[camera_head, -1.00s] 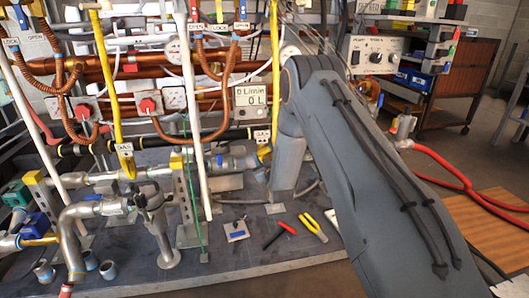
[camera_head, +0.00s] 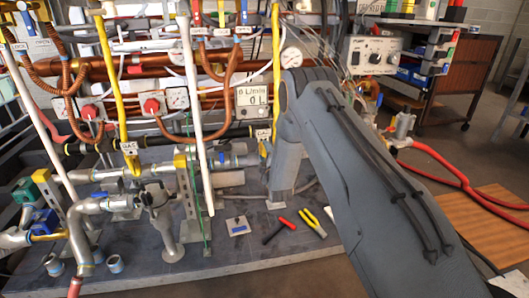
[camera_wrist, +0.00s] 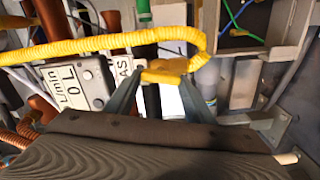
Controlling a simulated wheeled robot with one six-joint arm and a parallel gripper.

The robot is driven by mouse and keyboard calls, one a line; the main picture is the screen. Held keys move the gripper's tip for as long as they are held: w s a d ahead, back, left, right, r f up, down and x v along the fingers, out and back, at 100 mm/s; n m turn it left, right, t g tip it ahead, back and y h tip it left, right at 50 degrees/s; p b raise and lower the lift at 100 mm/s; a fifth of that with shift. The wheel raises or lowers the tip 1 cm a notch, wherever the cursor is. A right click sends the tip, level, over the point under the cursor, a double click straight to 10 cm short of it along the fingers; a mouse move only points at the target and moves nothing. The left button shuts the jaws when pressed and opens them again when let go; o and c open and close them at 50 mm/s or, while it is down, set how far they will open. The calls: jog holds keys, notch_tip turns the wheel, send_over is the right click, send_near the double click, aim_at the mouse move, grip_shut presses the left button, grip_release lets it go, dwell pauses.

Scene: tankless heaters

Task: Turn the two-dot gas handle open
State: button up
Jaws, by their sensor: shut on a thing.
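A yellow gas handle (camera_wrist: 165,71) shows in the wrist view between the two fingers of my gripper (camera_wrist: 161,82). The gripper is shut on it. A tag reading "AS", part of its word covered, hangs just left of it (camera_wrist: 126,70). The handle's dots cannot be made out. In the head view a yellow piece (camera_head: 264,149) shows below a gas tag (camera_head: 263,134) on the right-hand yellow pipe, beside my arm. My gripper is hidden behind my arm there.
A yellow corrugated hose (camera_wrist: 110,40) crosses just above the fingers in the wrist view. A flow display (camera_head: 251,96) sits close by on the left. Another yellow gas pipe (camera_head: 110,80) stands farther left. Pliers (camera_head: 312,221) and a red-handled tool (camera_head: 279,230) lie on the base plate.

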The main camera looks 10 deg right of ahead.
jog(key=shift+n, duration=1)
jog(key=shift+f, duration=0.1)
jog(key=o, duration=1.1)
jog(key=shift+c, duration=0.2)
jog(key=shift+p, duration=0.3)
jog(key=s+p, duration=0.2)
jog(key=s, duration=0.6)
jog(key=shift+w+a, duration=0.1)
